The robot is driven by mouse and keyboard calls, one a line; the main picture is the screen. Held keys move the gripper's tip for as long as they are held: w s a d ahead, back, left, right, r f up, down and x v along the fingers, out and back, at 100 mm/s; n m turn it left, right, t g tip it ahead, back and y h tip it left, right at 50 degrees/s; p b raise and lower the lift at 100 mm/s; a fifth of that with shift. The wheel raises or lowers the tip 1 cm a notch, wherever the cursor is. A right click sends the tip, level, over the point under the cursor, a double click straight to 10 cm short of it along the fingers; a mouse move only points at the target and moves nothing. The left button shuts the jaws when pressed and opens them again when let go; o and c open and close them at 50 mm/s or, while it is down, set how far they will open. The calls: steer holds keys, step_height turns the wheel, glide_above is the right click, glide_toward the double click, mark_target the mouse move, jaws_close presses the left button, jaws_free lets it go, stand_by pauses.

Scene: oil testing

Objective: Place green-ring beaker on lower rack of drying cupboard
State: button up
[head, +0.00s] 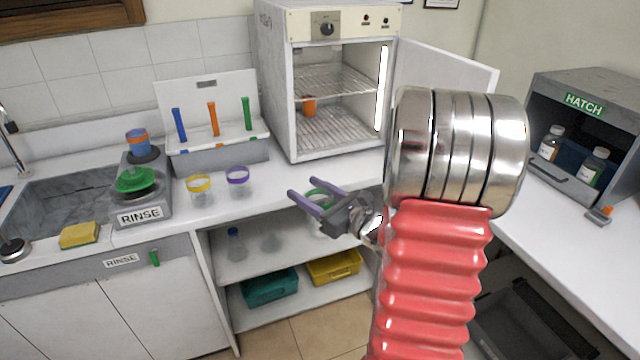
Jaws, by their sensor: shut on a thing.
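The green-ring beaker (318,228) is clear with a green rim and is partly hidden by my gripper (304,188). The purple fingers are shut on it, one on each side. In the picture it overlaps the counter's front edge; its base is hard to make out. The drying cupboard (275,75) stands open at the back of the counter, its door swung to the right. Its lower rack (340,127) has an orange object (309,105) at the back left. Its upper rack (335,80) looks empty.
A yellow-ring beaker (200,190) and a purple-ring beaker (238,182) stand on the counter left of my gripper. A peg stand (220,155) is behind them. The open door (445,75) stands behind my arm. The hatch box (585,105) is at the right.

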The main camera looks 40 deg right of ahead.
steer(key=w+a+f+n+g+y, duration=0.1)
steer(key=a+f+n+y, duration=0.1)
steer(key=a+f, duration=0.8)
steer(key=w+a+f+n+g+y, duration=0.1)
steer(key=w+a+f+n+y, duration=0.1)
steer(key=a+f, duration=0.8)
steer(key=a+y, duration=0.1)
steer(key=a, duration=0.4)
steer(key=shift+w+a+y, duration=0.15)
steer(key=shift+w+y, duration=0.1)
steer(key=shift+y, duration=0.15)
steer(key=shift+s, duration=0.1)
